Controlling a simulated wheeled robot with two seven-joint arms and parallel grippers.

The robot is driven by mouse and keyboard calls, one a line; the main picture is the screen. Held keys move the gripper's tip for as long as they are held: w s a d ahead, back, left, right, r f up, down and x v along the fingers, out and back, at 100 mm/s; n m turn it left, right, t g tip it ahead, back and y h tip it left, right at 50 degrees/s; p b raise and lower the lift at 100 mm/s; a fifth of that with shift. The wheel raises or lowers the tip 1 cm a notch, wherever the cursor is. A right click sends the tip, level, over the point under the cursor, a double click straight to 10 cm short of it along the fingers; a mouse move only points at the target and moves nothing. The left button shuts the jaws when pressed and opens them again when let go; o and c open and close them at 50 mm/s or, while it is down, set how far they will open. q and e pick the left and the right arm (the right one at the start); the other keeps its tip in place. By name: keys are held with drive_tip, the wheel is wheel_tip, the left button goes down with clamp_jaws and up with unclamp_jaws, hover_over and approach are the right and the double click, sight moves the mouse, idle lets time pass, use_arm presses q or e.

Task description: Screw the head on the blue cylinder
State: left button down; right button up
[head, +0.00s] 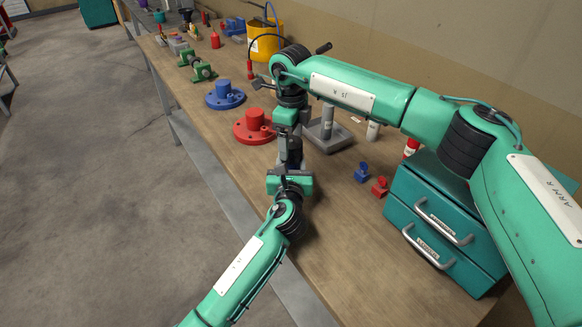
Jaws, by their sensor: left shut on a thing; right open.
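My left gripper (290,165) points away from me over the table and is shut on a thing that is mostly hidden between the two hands. My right gripper (287,135) hangs from above, just beyond the left one, and is open; its fingertips are hard to make out. A blue flanged piece (224,95) with a short raised cylinder stands on the table left of the grippers. A small blue head-like part (362,172) lies on the table to their right, apart from both hands. Whether the held thing is blue is unclear.
A red flanged piece (254,128) stands close left of the grippers. A grey stand with a post (327,120) is close right. A small red part (380,187) and teal drawers (440,215) are farther right. A yellow bucket (266,42) stands behind. The front tabletop is clear.

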sight(291, 167)
drive_tip(key=shift+r, duration=0.65)
drive_tip(key=shift+r, duration=0.1)
drive_tip(key=shift+c, duration=0.4)
drive_tip(key=shift+r+n, duration=1)
drive_tip(key=shift+r, duration=0.65)
drive_tip(key=shift+f, duration=4.05)
